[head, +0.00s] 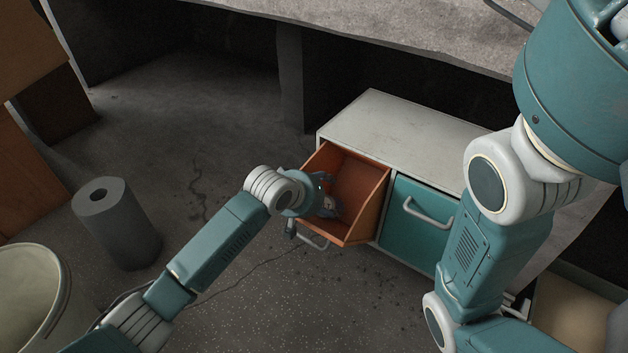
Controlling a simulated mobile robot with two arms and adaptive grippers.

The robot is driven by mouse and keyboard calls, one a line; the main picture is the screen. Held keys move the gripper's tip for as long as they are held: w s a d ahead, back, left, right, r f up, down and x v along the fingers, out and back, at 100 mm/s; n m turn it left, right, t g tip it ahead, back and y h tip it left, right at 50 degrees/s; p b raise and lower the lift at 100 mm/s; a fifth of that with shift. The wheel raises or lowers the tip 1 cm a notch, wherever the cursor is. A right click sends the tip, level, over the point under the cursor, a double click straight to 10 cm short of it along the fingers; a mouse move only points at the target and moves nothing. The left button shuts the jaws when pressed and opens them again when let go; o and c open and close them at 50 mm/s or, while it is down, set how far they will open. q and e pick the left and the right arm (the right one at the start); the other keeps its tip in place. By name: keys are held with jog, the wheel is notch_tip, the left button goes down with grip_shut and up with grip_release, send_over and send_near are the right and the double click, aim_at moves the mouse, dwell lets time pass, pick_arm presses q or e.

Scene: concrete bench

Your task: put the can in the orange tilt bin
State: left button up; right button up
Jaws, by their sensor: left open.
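The orange tilt bin (362,190) is tipped open at the left of a pale cabinet, with its handle on the front below. My left arm reaches in from the lower left. My left gripper (328,208) is at the bin's opening, over its left part, with its fingers open. My wrist and fingers hide part of the bin's inside. I cannot make out the can; if it is in the bin, my gripper hides it.
The pale cabinet (385,121) also has a shut teal bin (413,222) with a handle. A grey roll (117,224) stands on the floor at the left, near a cream barrel (32,301). A concrete bench (400,32) spans the back. The floor between is clear.

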pick_arm(q)
jog(key=s+a+r, duration=0.2)
jog(key=r, duration=0.3)
jog(key=s+a+r, duration=0.2)
jog(key=r, duration=0.4)
jog(key=shift+s+t+h, duration=0.15)
jog(key=shift+t+h, duration=0.15)
jog(key=shift+t, duration=0.1)
jog(key=shift+d+r, duration=0.1)
